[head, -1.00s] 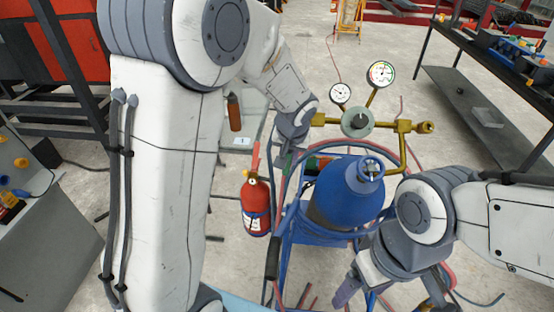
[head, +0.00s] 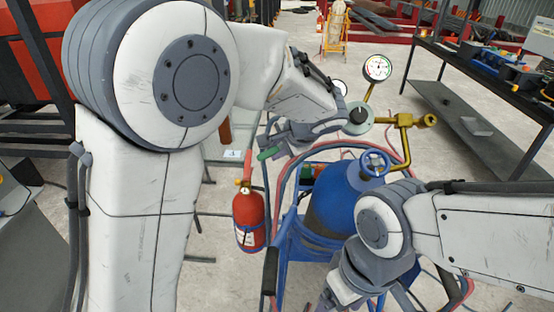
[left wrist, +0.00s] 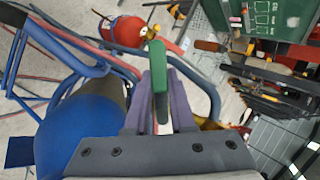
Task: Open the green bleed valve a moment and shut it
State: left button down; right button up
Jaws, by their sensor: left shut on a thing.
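The green bleed valve's lever (left wrist: 160,82) shows as a long green bar between the purple fingers of my left gripper (left wrist: 158,105) in the left wrist view. My left gripper is shut on it. In the head view a short green end (head: 269,153) sticks out at my left gripper (head: 278,146), just left of the brass manifold (head: 403,121). The valve body is hidden behind my gripper and arm. My right gripper (head: 328,301) is low at the bottom edge of the head view, partly cut off, in front of the blue cylinder.
A blue cylinder (head: 342,200) stands on a blue cart with hoses around it. A round gauge (head: 377,67) stands above the manifold. A dark workbench (head: 462,62) is at the right, with open floor before it.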

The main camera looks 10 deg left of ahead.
pick_arm(q)
jog(key=m, duration=0.1)
jog(key=m+t+b, duration=0.1)
jog(key=m+y+b, duration=0.1)
jog(key=shift+w+a+r, duration=0.15)
jog(key=shift+w+r, duration=0.05)
jog(key=shift+w, duration=0.05)
jog(key=shift+w+r+m+t+b, duration=0.15)
jog(key=shift+m+t+b, duration=0.2)
jog(key=shift+m, duration=0.2)
jog(key=shift+w+r+m+t+b, duration=0.15)
jog(key=shift+m+t+b, duration=0.2)
jog(key=shift+m, duration=0.2)
jog(key=shift+s+r+y, duration=0.1)
jog(key=shift+y, duration=0.2)
jog(key=c, duration=0.8)
grip_release()
jog(key=shift+o, duration=0.2)
